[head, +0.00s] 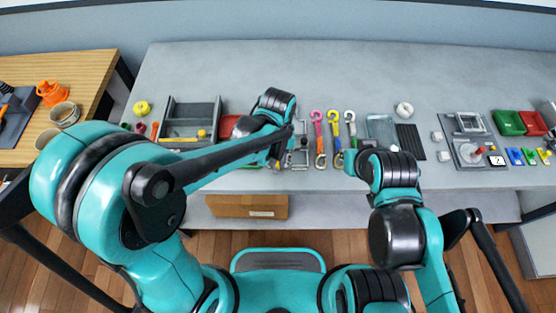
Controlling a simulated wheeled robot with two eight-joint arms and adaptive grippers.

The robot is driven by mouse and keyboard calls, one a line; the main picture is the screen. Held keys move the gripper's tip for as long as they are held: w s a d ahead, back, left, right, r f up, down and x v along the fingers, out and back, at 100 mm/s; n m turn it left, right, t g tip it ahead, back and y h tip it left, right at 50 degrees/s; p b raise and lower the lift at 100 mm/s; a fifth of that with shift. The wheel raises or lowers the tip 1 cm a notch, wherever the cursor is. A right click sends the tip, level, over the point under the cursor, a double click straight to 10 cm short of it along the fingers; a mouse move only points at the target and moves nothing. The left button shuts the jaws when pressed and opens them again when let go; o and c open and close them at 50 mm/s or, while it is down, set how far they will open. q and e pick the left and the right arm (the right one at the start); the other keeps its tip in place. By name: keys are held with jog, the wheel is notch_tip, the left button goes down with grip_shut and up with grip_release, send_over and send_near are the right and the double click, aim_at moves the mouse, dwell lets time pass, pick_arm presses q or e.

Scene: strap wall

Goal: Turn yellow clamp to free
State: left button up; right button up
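Three strap-like pieces with coloured upper ends stand side by side at the middle of the grey bench (250,70). My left gripper (292,157) is just left of these pieces, over the bench's front part, partly hidden by my arm. Its fingers are too small to read. My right arm bends at the right of the straps; its gripper is not distinguishable.
A grey tray (190,110) and a yellow round piece (142,107) are at the left. Green (508,122) and red (533,122) bins stand at the right. A cardboard box (247,206) is on the lower shelf. The bench's back strip is clear.

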pick_arm(q)
grip_shut()
jog(key=shift+m, duration=0.4)
jog(key=m, duration=0.8)
jog(key=shift+m, duration=0.3)
jog(key=m, duration=0.4)
jog(key=shift+m, duration=2.2)
